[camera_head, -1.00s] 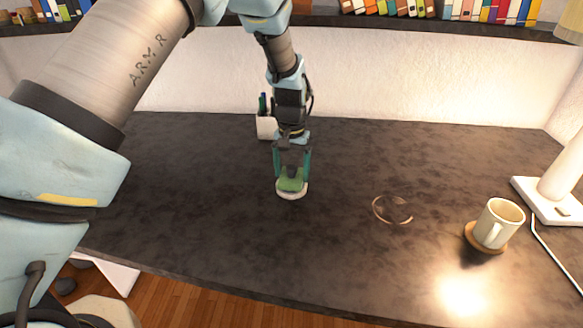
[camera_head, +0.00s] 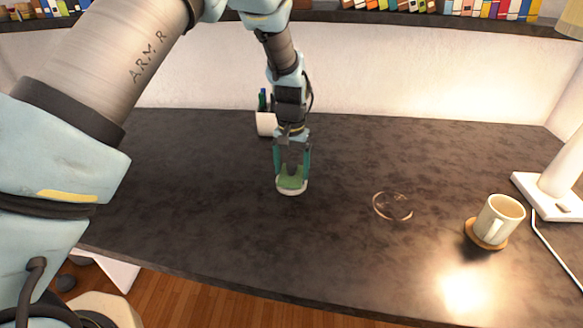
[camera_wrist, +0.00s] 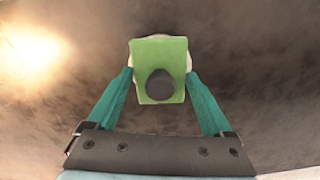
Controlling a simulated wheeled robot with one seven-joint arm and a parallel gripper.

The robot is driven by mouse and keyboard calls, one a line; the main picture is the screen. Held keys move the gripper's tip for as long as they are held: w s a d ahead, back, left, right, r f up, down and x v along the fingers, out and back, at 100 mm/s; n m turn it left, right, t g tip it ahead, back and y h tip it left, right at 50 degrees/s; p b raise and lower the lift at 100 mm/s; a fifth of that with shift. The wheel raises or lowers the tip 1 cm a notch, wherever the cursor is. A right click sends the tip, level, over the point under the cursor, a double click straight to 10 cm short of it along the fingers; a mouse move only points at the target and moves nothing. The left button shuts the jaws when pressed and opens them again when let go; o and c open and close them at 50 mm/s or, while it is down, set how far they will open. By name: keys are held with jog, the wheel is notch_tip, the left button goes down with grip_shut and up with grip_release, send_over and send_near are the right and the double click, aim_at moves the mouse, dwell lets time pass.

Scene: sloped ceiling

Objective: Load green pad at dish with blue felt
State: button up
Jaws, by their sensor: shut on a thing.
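The green pad (camera_head: 292,181) is between the fingertips of my gripper (camera_head: 291,175), left of the middle of the dark desk. In the wrist view the pad (camera_wrist: 160,52) is a flat green square with a dark round knob (camera_wrist: 160,86) on it. The teal fingers of my gripper (camera_wrist: 161,76) reach to its two sides. A small white dish (camera_head: 292,191) shows just below the pad, and its pale edge peeks out behind the pad in the wrist view. The pad hides the inside of the dish. I see no blue felt. I cannot tell whether pad and dish touch.
A thin ring-shaped item (camera_head: 392,206) lies to the right. A mug (camera_head: 497,219) stands on a brown coaster (camera_head: 472,237) further right, near a white lamp base (camera_head: 548,197). A white pen holder (camera_head: 265,124) stands behind my gripper. The desk between is clear.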

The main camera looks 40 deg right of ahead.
aim_at(291, 164)
jog(key=shift+f, duration=0.5)
dwell(1.1)
jog(key=shift+r, duration=0.1)
jog(key=shift+r+p, duration=2.05)
jog(key=shift+r, duration=1.45)
jog(key=shift+f, duration=0.1)
